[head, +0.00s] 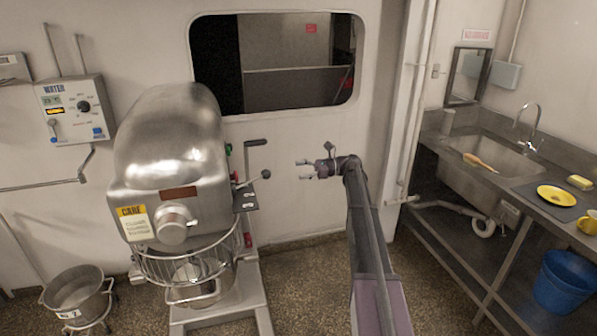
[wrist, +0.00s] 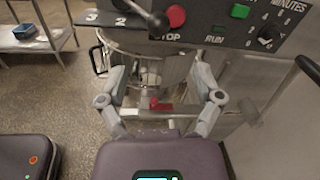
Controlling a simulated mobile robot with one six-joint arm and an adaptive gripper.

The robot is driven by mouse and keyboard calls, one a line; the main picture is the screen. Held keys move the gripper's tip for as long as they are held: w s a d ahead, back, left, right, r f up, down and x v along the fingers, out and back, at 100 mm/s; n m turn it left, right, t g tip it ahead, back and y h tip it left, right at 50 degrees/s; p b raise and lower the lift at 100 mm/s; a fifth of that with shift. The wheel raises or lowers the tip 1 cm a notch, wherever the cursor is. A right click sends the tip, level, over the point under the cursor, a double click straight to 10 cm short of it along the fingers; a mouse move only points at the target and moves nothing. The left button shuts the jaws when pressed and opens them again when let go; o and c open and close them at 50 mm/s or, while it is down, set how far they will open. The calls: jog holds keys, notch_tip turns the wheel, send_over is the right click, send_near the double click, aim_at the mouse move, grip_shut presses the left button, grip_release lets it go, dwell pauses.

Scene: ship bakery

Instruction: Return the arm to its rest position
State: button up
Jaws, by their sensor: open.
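My gripper (head: 306,169) is in the middle of the head view, raised in the air just right of the big steel mixer (head: 170,150) and pointing left toward it. Its two fingers are apart with nothing held between them. In the wrist view my gripper (wrist: 160,95) is also open, its fingers on either side of the view. Behind the fingers are the mixer's bowl and guard, with the red stop button (wrist: 175,15) and green run button (wrist: 239,11) above. My arm reaches up from the bottom of the head view.
A steel sink counter (head: 520,180) with a yellow plate (head: 556,195) stands at the right, a blue bucket (head: 566,281) below. A steel pot (head: 77,292) stands at lower left. The mixer's lever (head: 255,143) juts out near my gripper. Floor between mixer and counter is clear.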

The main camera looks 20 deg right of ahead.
dwell(0.3)
jog(key=s+a+f+n+g+h, duration=0.2)
jog(key=s+a+f+n+h, duration=0.6)
jog(key=s+a+f, duration=0.65)
jog(key=s+f+n+h, duration=0.2)
jog(key=s+n+h, duration=0.2)
jog(key=s, duration=0.5)
jog(key=s+f+n+h, duration=0.2)
jog(key=s+n+h, duration=0.3)
jog(key=s, duration=0.5)
jog(key=shift+s+a+g+h, duration=0.25)
jog(key=shift+a+g+h, duration=0.05)
jog(key=shift+a+h, duration=0.1)
